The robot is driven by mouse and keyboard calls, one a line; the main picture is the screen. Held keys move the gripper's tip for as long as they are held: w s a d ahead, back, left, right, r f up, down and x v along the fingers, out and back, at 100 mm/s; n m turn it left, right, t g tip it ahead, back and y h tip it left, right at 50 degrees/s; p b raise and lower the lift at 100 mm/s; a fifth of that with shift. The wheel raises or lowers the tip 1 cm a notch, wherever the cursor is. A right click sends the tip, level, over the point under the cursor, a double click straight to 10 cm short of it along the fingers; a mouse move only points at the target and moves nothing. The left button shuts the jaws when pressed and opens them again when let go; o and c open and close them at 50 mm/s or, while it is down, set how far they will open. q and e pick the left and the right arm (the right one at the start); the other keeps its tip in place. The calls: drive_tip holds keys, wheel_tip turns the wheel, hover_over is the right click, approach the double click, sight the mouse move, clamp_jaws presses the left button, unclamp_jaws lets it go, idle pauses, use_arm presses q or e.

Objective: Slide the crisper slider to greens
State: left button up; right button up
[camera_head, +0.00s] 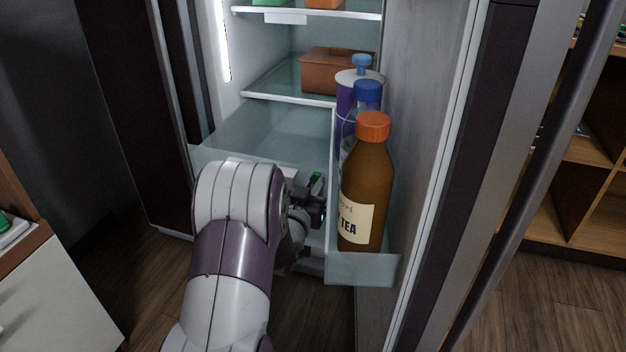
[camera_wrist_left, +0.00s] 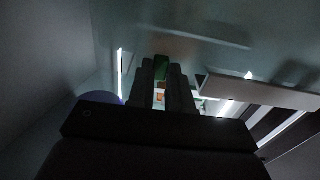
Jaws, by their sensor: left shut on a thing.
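The crisper drawer (camera_head: 215,153) is a clear bin with a pale front at the bottom of the open fridge. A small green slider knob (camera_head: 316,180) shows at the right part of the drawer front. My left gripper (camera_head: 312,202) is at the drawer front, shut on the green knob. In the left wrist view the green knob (camera_wrist_left: 161,67) sits between the two dark fingertips (camera_wrist_left: 161,85). My left arm hides much of the drawer front and most of the slider's track; any greens marking cannot be read. My right gripper is not in view.
A brown tea bottle (camera_head: 368,190) with an orange cap stands in the door bin (camera_head: 362,268), close to the right of my left gripper. A purple container (camera_head: 345,100) and a blue-capped bottle (camera_head: 368,92) stand behind it. A brown box (camera_head: 330,72) sits on the shelf above.

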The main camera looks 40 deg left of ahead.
use_arm(q)
drive_tip(key=shift+w+d, duration=0.3)
drive_tip(key=shift+d, duration=0.6)
drive_tip(key=shift+w+d, duration=0.25)
drive_tip(key=shift+d, duration=0.65)
drive_tip(key=o, duration=0.5)
drive_tip(key=shift+o, duration=0.2)
drive_tip(key=v, duration=0.6)
drive_tip(key=shift+p, duration=0.45)
